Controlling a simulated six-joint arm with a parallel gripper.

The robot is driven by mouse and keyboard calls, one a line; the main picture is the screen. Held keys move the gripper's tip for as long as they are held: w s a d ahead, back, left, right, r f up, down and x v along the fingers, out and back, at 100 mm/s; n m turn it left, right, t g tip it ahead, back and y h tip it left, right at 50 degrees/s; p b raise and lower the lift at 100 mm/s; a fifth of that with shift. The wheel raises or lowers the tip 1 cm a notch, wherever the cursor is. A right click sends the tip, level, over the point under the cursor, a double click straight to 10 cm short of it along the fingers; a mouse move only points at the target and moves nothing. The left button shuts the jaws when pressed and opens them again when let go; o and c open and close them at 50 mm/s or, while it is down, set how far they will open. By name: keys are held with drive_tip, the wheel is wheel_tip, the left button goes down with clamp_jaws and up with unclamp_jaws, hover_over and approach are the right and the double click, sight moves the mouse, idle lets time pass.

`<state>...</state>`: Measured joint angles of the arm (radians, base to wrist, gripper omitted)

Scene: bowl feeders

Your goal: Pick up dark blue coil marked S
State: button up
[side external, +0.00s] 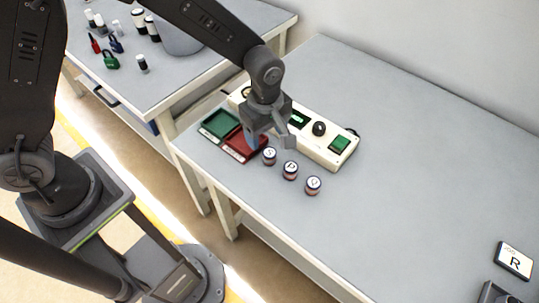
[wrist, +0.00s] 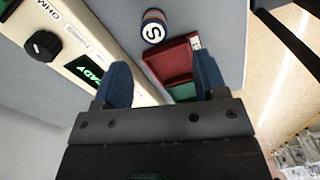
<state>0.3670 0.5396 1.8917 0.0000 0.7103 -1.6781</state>
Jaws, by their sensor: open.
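The coil marked S (side external: 269,157) stands upright on the grey table, nearest my gripper in a row of three small coils. In the wrist view the S coil (wrist: 153,28) shows a white top with a dark S and dark blue and reddish sides. It lies ahead of the fingertips, roughly between their lines and apart from them. My gripper (side external: 270,142) is open and empty, just above and behind the S coil, over the edge of the red tray. Its two blue fingers (wrist: 162,65) are spread in the wrist view.
Two more coils (side external: 290,170) (side external: 313,185) stand close beside the S coil. A red tray (side external: 238,147) and green tray (side external: 215,123) lie left of it. A cream meter box (side external: 342,146) stands behind. The table's right side is largely clear, with an R card (side external: 515,261).

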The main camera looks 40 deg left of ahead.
sight(270, 153)
wheel_tip(270, 153, down, 3)
drive_tip(key=shift+w+d+f, duration=0.15)
drive_tip(key=shift+w+f, duration=0.05)
drive_tip(key=shift+f, duration=1.15)
drive_tip(key=shift+w+d+f, duration=0.1)
drive_tip(key=shift+w+f, duration=0.05)
drive_tip(key=shift+f, duration=1.15)
drive_tip(key=shift+c, duration=0.3)
drive_tip(key=c, duration=1)
drive_tip(key=shift+o, duration=0.2)
drive_tip(key=shift+r, duration=0.15)
